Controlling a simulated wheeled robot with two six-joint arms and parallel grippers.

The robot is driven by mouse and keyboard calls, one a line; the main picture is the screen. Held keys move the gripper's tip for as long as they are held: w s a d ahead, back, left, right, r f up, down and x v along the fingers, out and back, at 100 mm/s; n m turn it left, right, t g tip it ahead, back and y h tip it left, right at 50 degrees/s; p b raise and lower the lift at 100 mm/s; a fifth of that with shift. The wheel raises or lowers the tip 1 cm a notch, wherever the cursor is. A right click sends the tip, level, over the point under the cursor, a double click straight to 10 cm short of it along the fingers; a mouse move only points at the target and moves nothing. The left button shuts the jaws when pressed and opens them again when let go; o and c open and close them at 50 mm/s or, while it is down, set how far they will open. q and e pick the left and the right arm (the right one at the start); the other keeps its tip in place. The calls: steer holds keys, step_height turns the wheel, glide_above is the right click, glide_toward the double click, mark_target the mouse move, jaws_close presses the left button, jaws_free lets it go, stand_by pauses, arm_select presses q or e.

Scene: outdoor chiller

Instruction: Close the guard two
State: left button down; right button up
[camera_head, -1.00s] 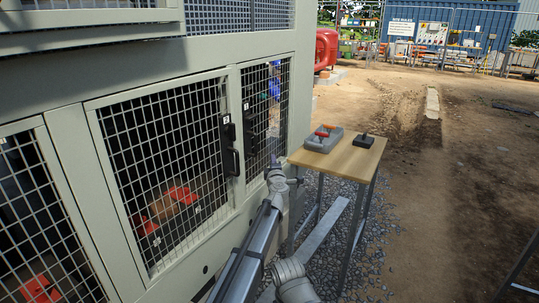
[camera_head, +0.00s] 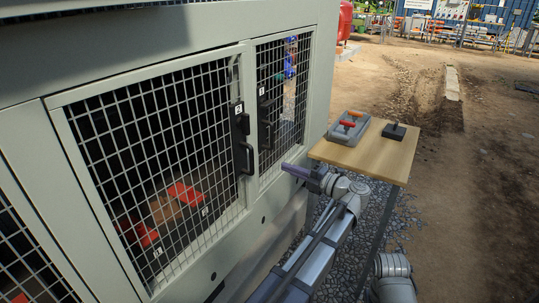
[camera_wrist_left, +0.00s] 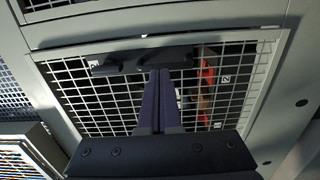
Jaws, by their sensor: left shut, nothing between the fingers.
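Guard two (camera_head: 150,165) is the wide mesh door marked 2 in a pale frame on the chiller side. Its black handle (camera_head: 243,145) is on the right edge. I cannot tell whether the door sits flush. My left gripper (camera_head: 287,167) is shut and empty, to the right of the handle and a little lower, pointing left toward the chiller. In the left wrist view, the shut fingers (camera_wrist_left: 160,74) overlap a black handle (camera_wrist_left: 130,62) on a mesh door; contact is not clear. My right gripper is not in view.
A narrower mesh guard marked 1 (camera_head: 294,98) with its own black handle (camera_head: 265,124) is right of guard two. A wooden table (camera_head: 370,158) with a grey control box (camera_head: 347,130) and a small black box (camera_head: 394,132) stands close to my left arm. Open dirt ground lies right.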

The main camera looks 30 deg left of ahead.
mark_target(247, 152)
arm_select(q)
steer(key=a, duration=0.4)
steer(key=w+a, duration=0.1)
steer(key=a, duration=0.4)
steer(key=w+a, duration=0.1)
steer(key=a, duration=0.3)
steer(key=shift+a, duration=0.4)
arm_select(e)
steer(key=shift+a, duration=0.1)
